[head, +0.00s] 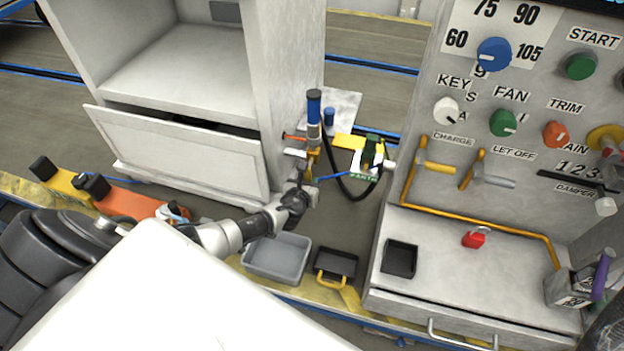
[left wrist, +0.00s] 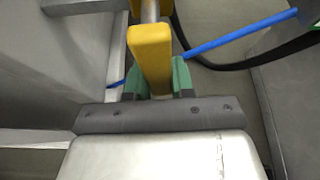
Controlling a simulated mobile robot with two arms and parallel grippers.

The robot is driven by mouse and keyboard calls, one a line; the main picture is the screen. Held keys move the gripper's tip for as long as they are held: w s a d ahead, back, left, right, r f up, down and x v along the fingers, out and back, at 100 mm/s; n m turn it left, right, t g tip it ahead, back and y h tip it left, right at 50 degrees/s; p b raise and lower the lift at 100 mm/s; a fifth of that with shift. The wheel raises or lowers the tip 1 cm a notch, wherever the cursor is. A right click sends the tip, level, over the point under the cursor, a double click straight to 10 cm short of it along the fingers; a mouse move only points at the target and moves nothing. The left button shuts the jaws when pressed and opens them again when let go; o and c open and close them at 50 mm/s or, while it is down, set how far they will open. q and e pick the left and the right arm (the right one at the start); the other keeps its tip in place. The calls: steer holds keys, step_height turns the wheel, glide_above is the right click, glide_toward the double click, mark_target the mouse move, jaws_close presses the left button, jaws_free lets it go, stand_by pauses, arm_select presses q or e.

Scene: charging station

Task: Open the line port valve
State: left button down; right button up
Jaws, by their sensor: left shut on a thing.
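A yellow lever (head: 312,160) sits on the upright line port fitting, below its blue-topped cylinder (head: 314,106), beside the cabinet's right wall. I take this lever to be the valve handle. My left gripper (head: 303,183) reaches it from below. In the left wrist view the lever (left wrist: 152,55) runs down between the green fingertips (left wrist: 157,82), which are shut on it. A grey metal rod (left wrist: 150,10) shows beyond its far end. The gripper hides the lever's near end.
A black hose and a blue bar (left wrist: 240,35) run close right of the lever. The cabinet (head: 285,100) stands close left. A grey tray (head: 278,257) and a black tray (head: 336,266) lie below. The control panel (head: 470,200) stands at right.

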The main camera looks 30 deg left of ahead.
arm_select(q)
steer(key=shift+a+m, duration=0.2)
steer(key=shift+m, duration=0.1)
steer(key=shift+s+a+y, duration=0.1)
steer(key=shift+y, duration=0.2)
steer(key=c, duration=1)
jaws_free()
steer(key=shift+o, duration=0.2)
steer(key=p+v, duration=0.3)
steer(key=v, duration=0.8)
